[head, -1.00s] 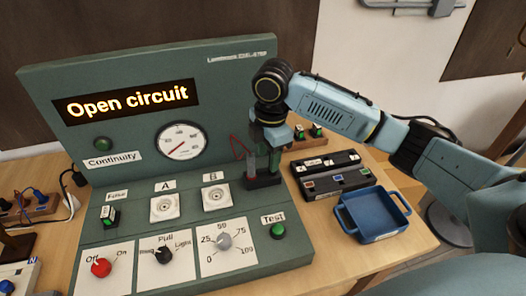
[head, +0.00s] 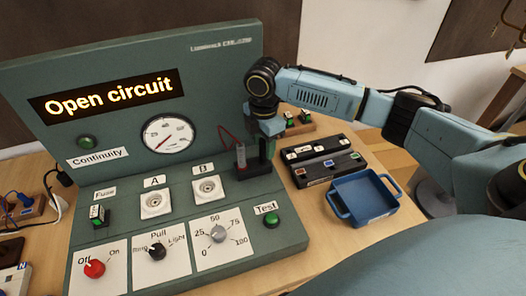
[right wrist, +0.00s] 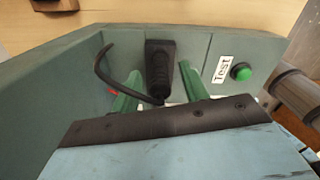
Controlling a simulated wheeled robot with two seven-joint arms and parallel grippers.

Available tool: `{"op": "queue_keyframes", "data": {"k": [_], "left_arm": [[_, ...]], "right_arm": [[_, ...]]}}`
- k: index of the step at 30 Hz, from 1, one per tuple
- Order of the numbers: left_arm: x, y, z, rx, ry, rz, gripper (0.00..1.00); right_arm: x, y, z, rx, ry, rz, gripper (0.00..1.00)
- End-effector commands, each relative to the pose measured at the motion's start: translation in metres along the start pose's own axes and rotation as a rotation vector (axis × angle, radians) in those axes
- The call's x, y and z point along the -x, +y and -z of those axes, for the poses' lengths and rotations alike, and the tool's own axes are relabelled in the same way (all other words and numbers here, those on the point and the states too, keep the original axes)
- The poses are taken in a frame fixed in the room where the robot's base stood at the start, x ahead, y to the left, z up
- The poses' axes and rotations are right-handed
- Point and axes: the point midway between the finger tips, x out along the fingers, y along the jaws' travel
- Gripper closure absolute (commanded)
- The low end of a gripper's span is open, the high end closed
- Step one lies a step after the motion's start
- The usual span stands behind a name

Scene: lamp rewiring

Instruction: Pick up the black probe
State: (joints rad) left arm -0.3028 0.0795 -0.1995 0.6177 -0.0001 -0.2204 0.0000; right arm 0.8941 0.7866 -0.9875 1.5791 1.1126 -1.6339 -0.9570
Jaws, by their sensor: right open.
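The black probe (right wrist: 160,70) stands in its holder on the green panel, and its black cable loops off to the left in the right wrist view. My right gripper (right wrist: 159,78) is open, with one green finger on each side of the probe and a visible gap on both sides. In the head view the right gripper (head: 266,142) points down over the holder (head: 250,172) and mostly hides the black probe. A probe with a red wire (head: 240,156) stands just left of the gripper. My left gripper is out of view.
The test panel (head: 120,215) has a tall back wall whose display (head: 108,96) reads "Open circuit". The green Test button (head: 271,219) is in front of the holder. Right of the panel are a black case (head: 325,165) and a blue tray (head: 364,199).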

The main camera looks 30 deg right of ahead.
Motion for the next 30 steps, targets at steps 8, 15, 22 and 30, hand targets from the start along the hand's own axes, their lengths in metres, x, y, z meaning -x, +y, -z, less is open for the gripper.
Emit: {"op": "queue_keyframes", "data": {"k": [8, 15, 22, 30], "left_arm": [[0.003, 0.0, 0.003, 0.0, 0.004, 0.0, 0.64], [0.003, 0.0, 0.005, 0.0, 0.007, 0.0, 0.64], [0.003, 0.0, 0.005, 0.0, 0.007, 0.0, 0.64], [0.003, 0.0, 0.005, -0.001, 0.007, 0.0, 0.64]], "right_arm": [[-0.036, -0.001, 0.002, 0.0, -0.001, 0.001, 0.55], [-0.038, 0.0, 0.001, 0.001, -0.001, -0.001, 0.55], [-0.038, 0.0, 0.002, 0.001, -0.001, -0.001, 0.84], [-0.037, 0.0, 0.001, 0.0, -0.001, -0.001, 0.93]]}}
